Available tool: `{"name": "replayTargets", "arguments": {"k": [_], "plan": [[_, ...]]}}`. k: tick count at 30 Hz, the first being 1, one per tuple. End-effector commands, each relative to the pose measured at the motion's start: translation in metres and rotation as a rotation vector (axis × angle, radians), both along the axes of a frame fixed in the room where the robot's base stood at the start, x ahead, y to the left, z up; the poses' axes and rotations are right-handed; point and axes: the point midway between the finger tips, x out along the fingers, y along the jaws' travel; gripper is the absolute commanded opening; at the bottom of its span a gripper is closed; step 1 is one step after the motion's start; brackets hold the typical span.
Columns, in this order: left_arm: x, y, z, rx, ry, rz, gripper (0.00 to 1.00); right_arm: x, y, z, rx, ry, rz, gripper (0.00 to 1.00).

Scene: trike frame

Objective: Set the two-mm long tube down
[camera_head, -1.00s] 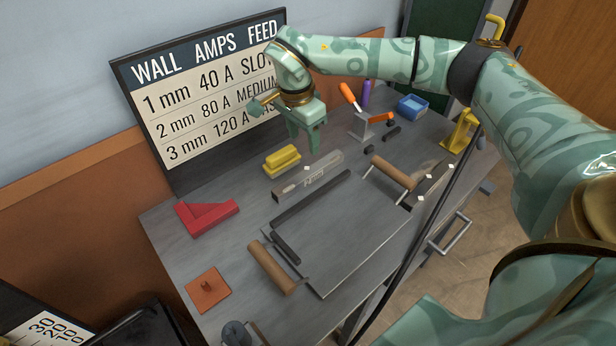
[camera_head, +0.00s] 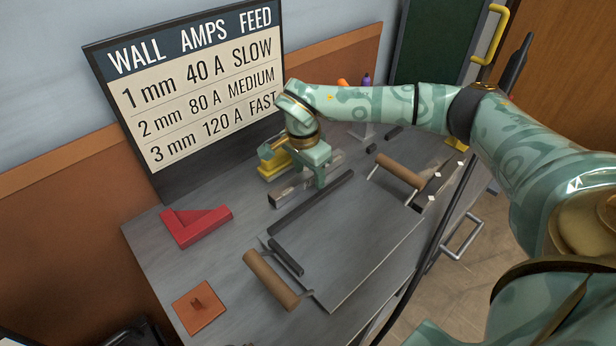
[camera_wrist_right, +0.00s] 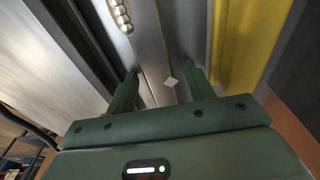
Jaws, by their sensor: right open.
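A long grey metal tube (camera_head: 284,195) lies on the table, between the yellow block and a long dark bar. I take it to be the two-mm long tube; its marking is not readable now. My right gripper (camera_head: 318,176) is down over its middle and hides part of it. In the right wrist view the open fingers (camera_wrist_right: 162,72) stand on either side of the tube (camera_wrist_right: 152,45), with a white diamond mark between them. The tube appears to rest on the table; finger contact is unclear. My left gripper is not in view.
The yellow block (camera_head: 269,170) is close behind the gripper, and the dark bar (camera_head: 312,201) is in front. A plate with brown handles (camera_head: 270,279), a red angle block (camera_head: 196,226) and an orange base (camera_head: 199,308) share the table. The wall chart (camera_head: 190,85) stands behind.

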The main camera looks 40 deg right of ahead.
Motion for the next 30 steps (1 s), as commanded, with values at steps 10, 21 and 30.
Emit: {"name": "replayTargets", "arguments": {"k": [10,21,30], "plan": [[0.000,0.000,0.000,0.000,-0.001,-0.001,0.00,0.000,0.000,0.002,0.000,-0.002,-0.001,0.00],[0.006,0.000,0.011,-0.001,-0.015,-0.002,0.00,0.001,0.000,0.021,0.000,-0.007,0.000,0.00],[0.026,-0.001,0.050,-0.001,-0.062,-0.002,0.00,-0.035,0.010,0.088,0.000,-0.011,0.002,0.00]]}}
